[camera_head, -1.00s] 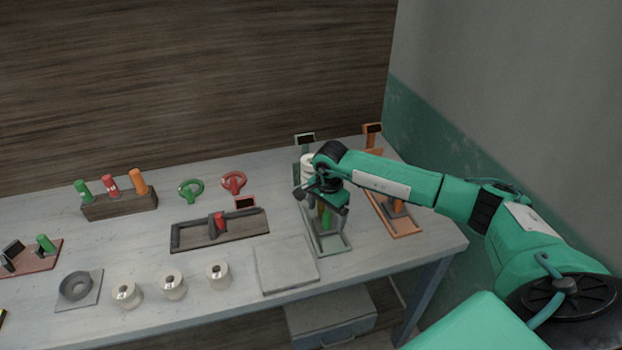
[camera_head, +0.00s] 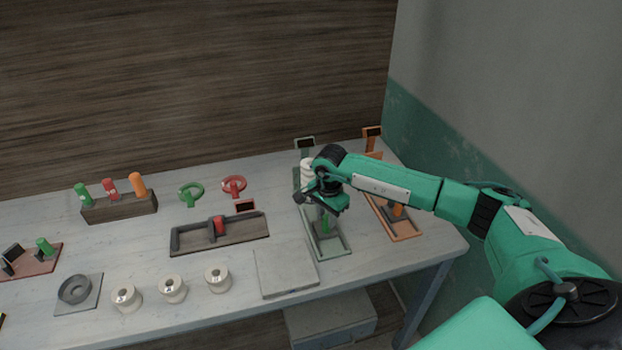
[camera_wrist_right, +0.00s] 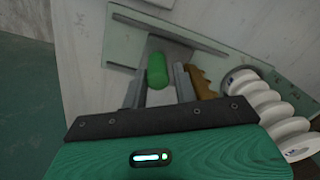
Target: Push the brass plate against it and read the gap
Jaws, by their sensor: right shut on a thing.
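My right gripper (camera_head: 323,203) is low over the green gauge stand (camera_head: 342,250) on the right of the table. In the right wrist view the gripper (camera_wrist_right: 160,92) is shut on a green upright knob (camera_wrist_right: 157,68), with one finger on each side. A stepped brass-coloured plate (camera_wrist_right: 203,84) stands close beside one finger. A white ribbed piece (camera_wrist_right: 275,112) lies to its right and shows behind the gripper in the head view (camera_head: 306,168). The stand's dark display (camera_head: 305,142) is unreadable here. My left gripper is out of view.
An orange stand (camera_head: 405,228) is close on the right, under my forearm. A flat grey slab (camera_head: 285,268) lies to the front left. Further left are a dark tray (camera_head: 250,232), several white spools (camera_head: 172,288) and a block (camera_head: 120,208) of coloured handles.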

